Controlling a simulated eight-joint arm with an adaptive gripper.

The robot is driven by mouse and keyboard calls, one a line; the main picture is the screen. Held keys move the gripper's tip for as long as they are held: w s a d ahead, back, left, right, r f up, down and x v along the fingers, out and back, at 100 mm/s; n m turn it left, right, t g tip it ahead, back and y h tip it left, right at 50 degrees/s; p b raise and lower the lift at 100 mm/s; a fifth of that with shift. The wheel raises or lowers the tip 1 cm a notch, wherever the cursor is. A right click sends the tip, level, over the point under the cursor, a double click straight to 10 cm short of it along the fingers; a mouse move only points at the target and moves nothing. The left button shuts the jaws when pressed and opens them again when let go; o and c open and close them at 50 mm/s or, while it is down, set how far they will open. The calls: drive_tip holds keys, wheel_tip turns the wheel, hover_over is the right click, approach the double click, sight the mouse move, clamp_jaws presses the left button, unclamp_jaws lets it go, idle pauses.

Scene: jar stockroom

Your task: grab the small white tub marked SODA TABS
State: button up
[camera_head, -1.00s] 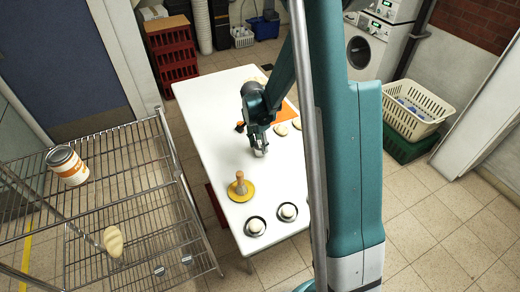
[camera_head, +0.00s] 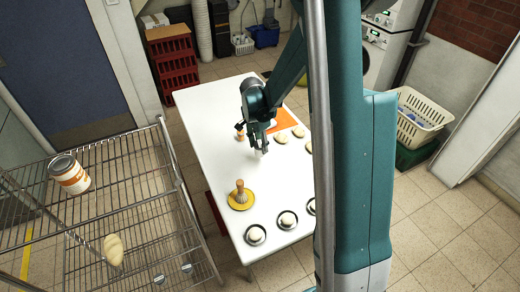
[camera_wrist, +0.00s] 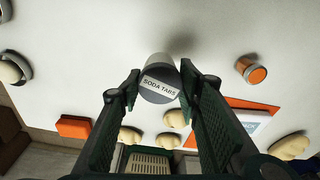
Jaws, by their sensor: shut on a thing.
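The small white tub (camera_wrist: 158,82) shows in the wrist view between my two fingers, with its grey face and the label SODA TABS toward the camera. My gripper (camera_wrist: 160,86) is shut on it, one finger on each side. In the head view my gripper (camera_head: 260,143) is over the middle of the white table (camera_head: 210,120), with the tub (camera_head: 262,151) showing as a small pale shape at its tips. I cannot tell how far the tub is above the table.
A brush on a yellow disc (camera_head: 240,197) and dark dishes with white rounds (camera_head: 287,220) stand toward the table's near end. An orange mat (camera_head: 284,119) and several pale bread-like pieces (camera_head: 282,137) lie right of my gripper. A wire rack (camera_head: 135,175) stands left.

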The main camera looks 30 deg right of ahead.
sight(260, 144)
drive_tip(key=shift+r+p, duration=0.3)
drive_tip(key=shift+r, duration=2)
